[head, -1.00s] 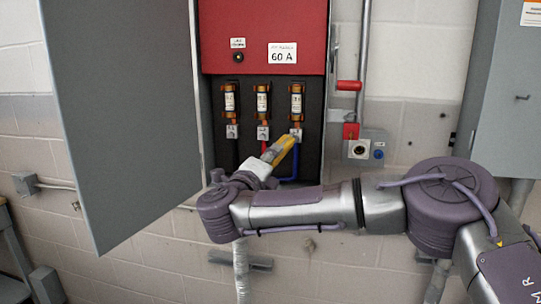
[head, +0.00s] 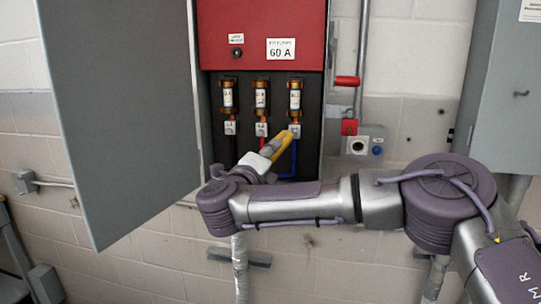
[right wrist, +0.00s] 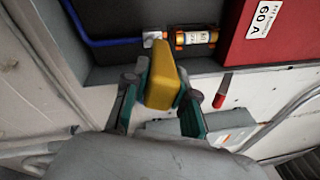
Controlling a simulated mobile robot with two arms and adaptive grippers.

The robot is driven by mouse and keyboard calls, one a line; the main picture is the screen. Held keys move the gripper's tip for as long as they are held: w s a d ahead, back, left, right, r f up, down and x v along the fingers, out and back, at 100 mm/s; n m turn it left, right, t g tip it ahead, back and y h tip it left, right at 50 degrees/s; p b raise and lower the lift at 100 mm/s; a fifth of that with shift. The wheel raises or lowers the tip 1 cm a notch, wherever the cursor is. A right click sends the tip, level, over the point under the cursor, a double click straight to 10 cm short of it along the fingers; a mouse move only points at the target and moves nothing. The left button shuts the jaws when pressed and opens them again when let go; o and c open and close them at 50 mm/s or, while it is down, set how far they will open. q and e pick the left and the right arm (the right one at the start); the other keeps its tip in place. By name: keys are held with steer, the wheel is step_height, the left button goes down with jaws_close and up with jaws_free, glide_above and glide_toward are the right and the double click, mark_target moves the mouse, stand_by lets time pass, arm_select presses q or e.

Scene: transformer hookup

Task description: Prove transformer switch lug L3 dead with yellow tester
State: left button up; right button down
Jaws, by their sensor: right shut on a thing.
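The yellow tester (head: 279,143) is held in my right gripper (head: 267,153), tilted up toward the rightmost lug (head: 295,129) in the open switch box. In the right wrist view the tester (right wrist: 162,84) sits between the two fingers of my right gripper (right wrist: 160,98). Its far end is close to the lug (right wrist: 153,36) with the blue cable; I cannot tell whether they touch. The other two lugs, the left one (head: 230,128) and the middle one (head: 261,129), are to its left. Lug labels are too small to read. My left gripper is not in view.
Several fuses stand above the lugs, such as the right one (head: 295,98). A red cover (head: 262,35) marked 60 A is above them. The grey door (head: 115,120) hangs open at the left. A red handle (head: 348,81) and a grey cabinet (head: 495,100) are at the right.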

steer(key=shift+w+d, duration=0.1)
steer(key=shift+w, duration=0.2)
steer(key=shift+r+b, duration=0.1)
steer(key=shift+b, duration=1.05)
stand_by(2.8)
steer(key=shift+s+b, duration=0.15)
steer(key=shift+b, duration=0.25)
steer(key=shift+s+f+b, duration=0.25)
steer(key=shift+b, duration=0.15)
steer(key=b+v, duration=0.5)
steer(key=v, duration=0.1)
steer(key=shift+s+d+r+b, duration=0.3)
steer(key=shift+d+r, duration=0.05)
steer(key=shift+r, duration=0.25)
